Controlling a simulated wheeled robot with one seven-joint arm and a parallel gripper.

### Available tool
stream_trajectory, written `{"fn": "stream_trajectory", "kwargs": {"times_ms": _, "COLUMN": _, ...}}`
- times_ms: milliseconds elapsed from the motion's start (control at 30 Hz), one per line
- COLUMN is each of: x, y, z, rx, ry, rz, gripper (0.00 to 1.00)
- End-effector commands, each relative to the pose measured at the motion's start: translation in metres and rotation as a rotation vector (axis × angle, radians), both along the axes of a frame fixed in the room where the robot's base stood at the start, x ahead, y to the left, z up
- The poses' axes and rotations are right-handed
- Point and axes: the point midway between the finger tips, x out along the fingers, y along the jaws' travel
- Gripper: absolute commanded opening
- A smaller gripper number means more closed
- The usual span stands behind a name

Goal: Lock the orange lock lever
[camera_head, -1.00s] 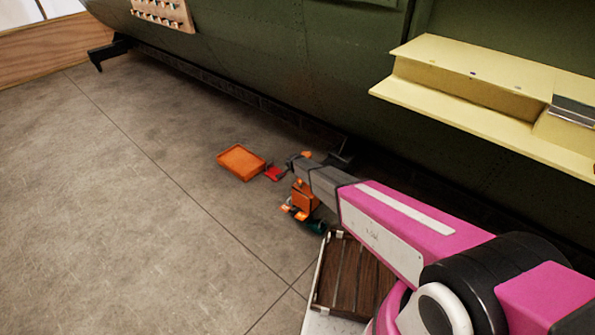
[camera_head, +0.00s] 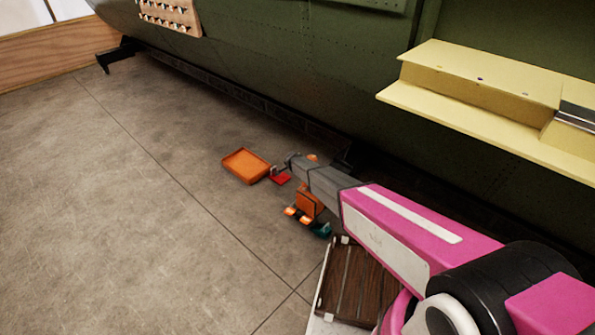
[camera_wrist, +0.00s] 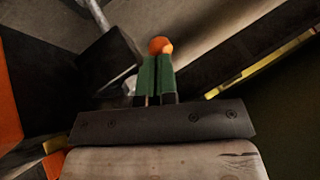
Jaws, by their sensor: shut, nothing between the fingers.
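An orange rounded knob (camera_wrist: 160,45), likely the end of the lock lever, shows in the wrist view just beyond my fingertips. The rest of the lever is hidden. My gripper (camera_wrist: 156,58) has two green fingers pressed side by side, shut with nothing between them. The fingertips overlap the knob's lower edge in the picture; I cannot tell whether they touch it. In the head view, my arm's grey end covers most of that spot. A small orange piece (camera_head: 313,157) peeks out above it; I cannot tell whether it is the same knob.
A black block (camera_wrist: 110,65) stands left of the fingers, with a metal rod (camera_wrist: 98,14) above it. A dark beam (camera_wrist: 235,50) runs along the right. In the head view, an orange tray (camera_head: 246,165) lies on open floor below the green fuselage (camera_head: 300,70).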

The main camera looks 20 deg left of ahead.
Motion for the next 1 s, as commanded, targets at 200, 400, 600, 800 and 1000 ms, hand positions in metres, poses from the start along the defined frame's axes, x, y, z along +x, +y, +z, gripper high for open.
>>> {"fn": "stream_trajectory", "kwargs": {"times_ms": 200, "x": 0.012, "y": 0.007, "z": -0.002, "rx": -0.001, "ry": 0.003, "rz": -0.065, "gripper": 0.0}}
{"fn": "stream_trajectory", "kwargs": {"times_ms": 400, "x": 0.023, "y": 0.012, "z": -0.003, "rx": -0.002, "ry": 0.008, "rz": -0.264, "gripper": 0.0}}
{"fn": "stream_trajectory", "kwargs": {"times_ms": 600, "x": 0.034, "y": 0.013, "z": -0.002, "rx": -0.001, "ry": 0.002, "rz": -0.472, "gripper": 0.0}}
{"fn": "stream_trajectory", "kwargs": {"times_ms": 800, "x": 0.042, "y": 0.012, "z": -0.001, "rx": 0.0, "ry": 0.0, "rz": -0.552, "gripper": 0.0}}
{"fn": "stream_trajectory", "kwargs": {"times_ms": 1000, "x": 0.047, "y": 0.012, "z": 0.0, "rx": 0.0, "ry": 0.0, "rz": -0.557, "gripper": 0.0}}
